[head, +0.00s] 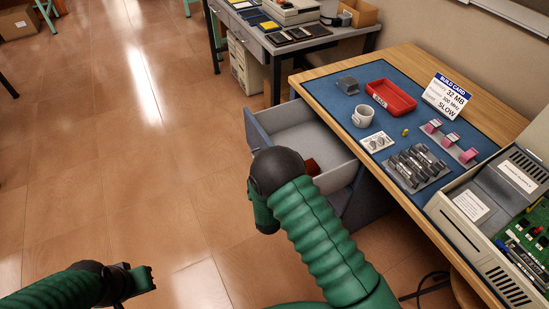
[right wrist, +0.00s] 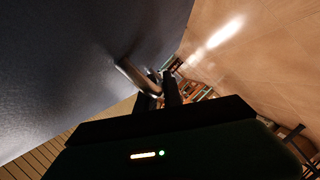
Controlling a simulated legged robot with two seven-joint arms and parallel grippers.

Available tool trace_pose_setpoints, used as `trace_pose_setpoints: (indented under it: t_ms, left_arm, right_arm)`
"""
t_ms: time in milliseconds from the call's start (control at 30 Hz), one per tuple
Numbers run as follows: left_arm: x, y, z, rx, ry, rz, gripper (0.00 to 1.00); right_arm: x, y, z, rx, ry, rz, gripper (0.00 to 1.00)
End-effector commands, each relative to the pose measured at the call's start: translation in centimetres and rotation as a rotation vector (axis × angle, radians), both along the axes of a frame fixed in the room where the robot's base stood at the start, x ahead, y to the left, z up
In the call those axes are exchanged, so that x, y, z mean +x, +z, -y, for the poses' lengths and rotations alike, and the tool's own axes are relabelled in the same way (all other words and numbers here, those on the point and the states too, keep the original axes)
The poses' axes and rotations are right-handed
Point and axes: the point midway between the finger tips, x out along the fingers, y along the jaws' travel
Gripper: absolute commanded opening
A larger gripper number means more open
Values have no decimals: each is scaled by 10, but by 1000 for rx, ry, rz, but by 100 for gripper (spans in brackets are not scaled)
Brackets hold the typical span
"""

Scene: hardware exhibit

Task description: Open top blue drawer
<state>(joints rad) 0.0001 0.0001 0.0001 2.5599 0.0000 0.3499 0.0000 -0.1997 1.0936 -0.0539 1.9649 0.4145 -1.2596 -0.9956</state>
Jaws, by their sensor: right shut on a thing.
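The top blue drawer (head: 256,131) is pulled well out from under the workbench, and its pale inside shows. A small dark red object (head: 312,168) lies in it, partly hidden by my right arm. In the right wrist view, the drawer front (right wrist: 70,60) fills the left side, with a metal bar handle (right wrist: 134,76) on it. My right gripper (right wrist: 160,93) is shut on this handle; in the head view my arm hides it. My left gripper (head: 145,279) is low at the left, away from the drawer; its finger gap is not clear.
An opened computer case (head: 480,220) is at the right. Floor (head: 150,150) left of the drawer is clear.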

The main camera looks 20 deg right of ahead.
Motion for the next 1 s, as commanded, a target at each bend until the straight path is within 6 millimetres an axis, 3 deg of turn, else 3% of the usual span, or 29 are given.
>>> trace_pose_setpoints:
  t_ms: [33, 200, 433, 633, 1000]
  left_arm:
    - [0, 1, 0, 0, 0, 0, 0]
    - [0, 2, 0, 0, 0, 0, 0]
    - [0, 3, 0, 0, 0, 0, 0]
    - [0, 3, 0, 0, 0, 0, 0]
    - [0, 3, 0, 0, 0, 0, 0]
  right_arm:
    - [-4, -5, -16, 3, 6, -12, 0]
    - [-8, -5, -61, -1, 5, -15, 0]
    - [-11, -6, -102, 1, 2, -14, 0]
    - [-12, -6, -118, 0, 1, -13, 0]
    - [-12, -6, -125, -1, 1, -15, 0]
